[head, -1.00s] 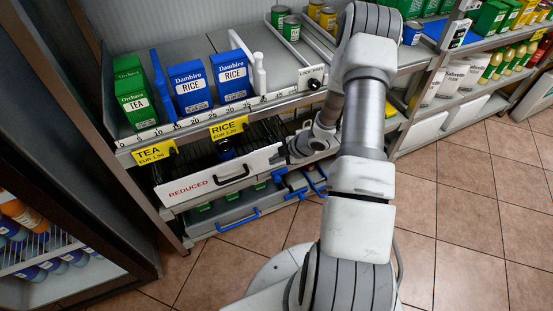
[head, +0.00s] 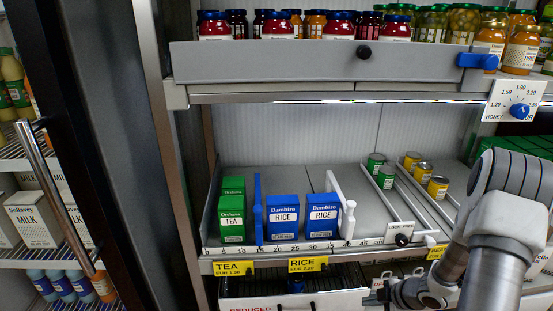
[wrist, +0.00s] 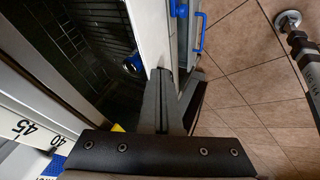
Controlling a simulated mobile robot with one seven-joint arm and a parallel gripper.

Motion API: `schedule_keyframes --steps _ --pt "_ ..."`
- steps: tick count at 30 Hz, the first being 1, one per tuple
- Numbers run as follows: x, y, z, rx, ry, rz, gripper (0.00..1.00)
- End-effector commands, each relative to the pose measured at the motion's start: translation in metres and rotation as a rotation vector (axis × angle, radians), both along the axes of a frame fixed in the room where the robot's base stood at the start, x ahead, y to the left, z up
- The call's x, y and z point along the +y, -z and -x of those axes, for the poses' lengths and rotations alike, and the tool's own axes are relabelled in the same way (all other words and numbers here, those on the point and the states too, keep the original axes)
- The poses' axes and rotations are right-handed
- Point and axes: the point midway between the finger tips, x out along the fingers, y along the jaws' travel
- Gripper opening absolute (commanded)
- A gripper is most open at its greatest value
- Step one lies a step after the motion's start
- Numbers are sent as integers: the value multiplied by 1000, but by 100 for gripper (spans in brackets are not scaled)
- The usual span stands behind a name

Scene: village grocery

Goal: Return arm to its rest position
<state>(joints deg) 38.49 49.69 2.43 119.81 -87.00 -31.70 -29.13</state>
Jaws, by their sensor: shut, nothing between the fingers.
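My arm (head: 495,255) enters at the lower right of the head view, bent, with its wrist low in front of the shelf. My gripper (head: 375,298) is at the bottom edge there, by the right end of the REDUCED drawer (head: 335,301). In the wrist view my gripper (wrist: 176,82) is shut and empty. Its dark fingers are beside the drawer's white front panel (wrist: 149,30); whether they touch it I cannot tell. The drawer's dark inside (wrist: 85,50) lies to the left.
A fridge door (head: 95,130) stands left. Open tiled floor (wrist: 235,75) shows right in the wrist view.

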Motion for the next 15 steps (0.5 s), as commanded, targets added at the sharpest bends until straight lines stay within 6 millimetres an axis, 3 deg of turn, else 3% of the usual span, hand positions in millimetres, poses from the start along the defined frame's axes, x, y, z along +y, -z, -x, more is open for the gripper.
schedule_keyframes --steps 7,15 --pt "-26 -83 -35 -19 225 167 0" --pt "-30 -189 -37 -54 546 251 0"
